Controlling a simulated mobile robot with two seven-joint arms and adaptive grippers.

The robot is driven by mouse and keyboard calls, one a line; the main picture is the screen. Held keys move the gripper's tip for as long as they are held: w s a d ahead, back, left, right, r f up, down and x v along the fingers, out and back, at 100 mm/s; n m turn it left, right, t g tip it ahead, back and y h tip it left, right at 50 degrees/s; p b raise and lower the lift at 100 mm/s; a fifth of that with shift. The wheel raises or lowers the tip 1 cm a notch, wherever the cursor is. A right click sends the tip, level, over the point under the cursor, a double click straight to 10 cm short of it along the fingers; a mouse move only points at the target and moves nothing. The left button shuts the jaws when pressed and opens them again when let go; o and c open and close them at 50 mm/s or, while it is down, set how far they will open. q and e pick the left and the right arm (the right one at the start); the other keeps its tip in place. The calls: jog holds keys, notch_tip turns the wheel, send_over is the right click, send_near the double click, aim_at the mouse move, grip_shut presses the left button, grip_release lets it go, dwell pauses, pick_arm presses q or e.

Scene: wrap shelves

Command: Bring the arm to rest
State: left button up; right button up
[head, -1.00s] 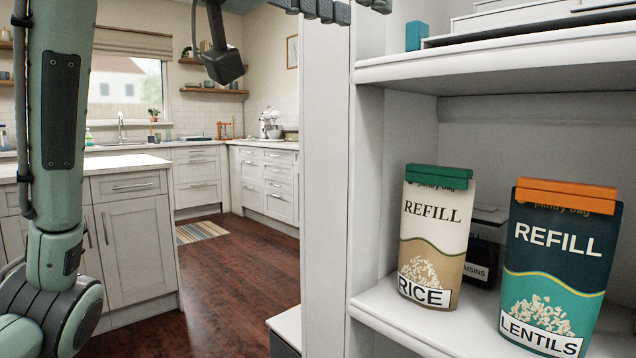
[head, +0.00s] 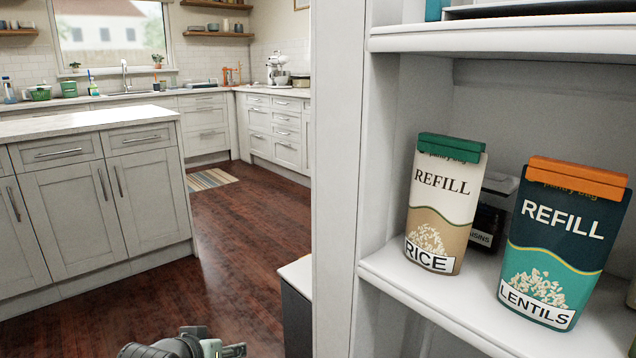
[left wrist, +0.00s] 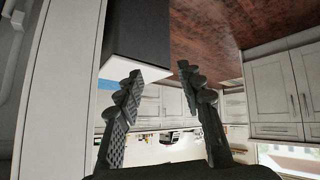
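My left gripper (left wrist: 161,78) shows in the left wrist view with its two dark ridged fingers apart and nothing between them. In the head view only a part of my arm shows low at the bottom edge, well below and left of the pantry shelf (head: 400,290). My right gripper is in neither view. The rice refill bag (head: 443,190) with a green clip and the lentils refill bag (head: 560,235) with an orange clip stand upright on that shelf, away from any gripper.
A dark raisins container (head: 487,225) stands behind the bags, partly hidden. A low white-topped dark unit (head: 297,310) stands beside the shelf's side panel. A kitchen island (head: 90,190) is at left. The wooden floor (head: 235,240) between is clear.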

pick_arm(q)
jog(key=s+a+f+g+y, duration=0.1)
jog(key=s+a+f+g, duration=0.2)
jog(key=s+f, duration=0.7)
jog(key=s+a+f+m+g+y+p, duration=0.1)
jog(key=s+a+f+g+y, duration=0.1)
jog(key=s+a+f, duration=0.3)
jog(key=s+f+g, duration=0.1)
jog(key=s+f, duration=0.3)
jog(key=s, duration=0.7)
jog(key=shift+s+a+f+m, duration=0.25)
jog(key=shift+a+f+m, duration=0.05)
jog(key=shift+a+f, duration=0.1)
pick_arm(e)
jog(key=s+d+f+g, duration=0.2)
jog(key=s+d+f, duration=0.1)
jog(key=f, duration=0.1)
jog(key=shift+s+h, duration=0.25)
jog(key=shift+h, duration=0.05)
pick_arm(q)
jog(key=shift+w, duration=0.2)
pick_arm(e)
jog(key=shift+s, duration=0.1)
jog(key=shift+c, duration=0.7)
